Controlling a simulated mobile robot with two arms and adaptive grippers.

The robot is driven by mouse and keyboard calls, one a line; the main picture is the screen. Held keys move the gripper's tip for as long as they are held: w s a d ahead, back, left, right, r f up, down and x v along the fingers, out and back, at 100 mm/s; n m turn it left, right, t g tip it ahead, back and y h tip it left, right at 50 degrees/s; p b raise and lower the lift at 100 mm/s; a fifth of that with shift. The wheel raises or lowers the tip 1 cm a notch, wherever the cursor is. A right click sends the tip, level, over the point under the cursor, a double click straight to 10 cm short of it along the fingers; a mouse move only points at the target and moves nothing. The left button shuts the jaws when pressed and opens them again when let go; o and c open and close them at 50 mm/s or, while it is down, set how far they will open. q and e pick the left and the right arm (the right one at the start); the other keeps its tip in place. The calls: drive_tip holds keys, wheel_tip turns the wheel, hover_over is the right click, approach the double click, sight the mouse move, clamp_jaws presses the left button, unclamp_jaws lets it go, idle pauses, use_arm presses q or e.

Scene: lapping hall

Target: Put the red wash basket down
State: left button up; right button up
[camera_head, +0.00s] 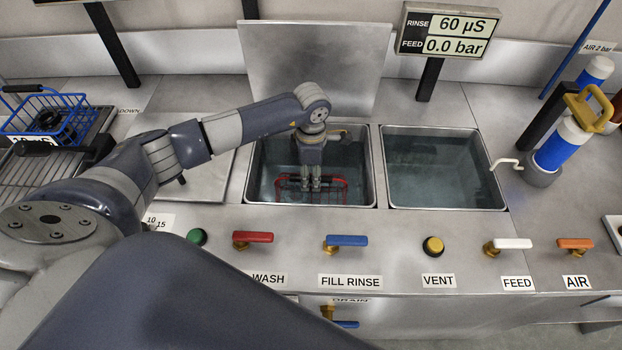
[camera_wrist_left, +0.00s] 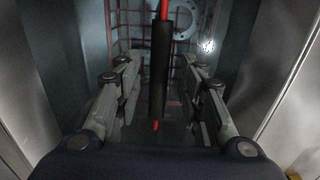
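The red wash basket (camera_head: 338,186) is down inside the left tank (camera_head: 249,185), partly hidden by my left arm and gripper. Its red wires also show in the left wrist view (camera_wrist_left: 143,44). My left gripper (camera_head: 315,187) points straight down into the tank at the basket. In the left wrist view, the basket's black handle grip (camera_wrist_left: 160,75) lies between the two fingers, with a visible gap on each side. The fingers are open and do not appear to touch the grip. My right gripper is in neither view.
The right tank (camera_head: 440,170) holds clear liquid and no basket. A blue basket (camera_head: 62,118) stands on a rack at the far left. A raised metal lid (camera_head: 305,65) stands behind the left tank. Valve handles, including a red one (camera_head: 255,237), line the front panel.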

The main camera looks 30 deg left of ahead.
use_arm(q)
wheel_tip(320, 180, up, 10)
drive_tip(key=b, duration=0.1)
drive_tip(key=shift+f, duration=0.15)
idle(0.5)
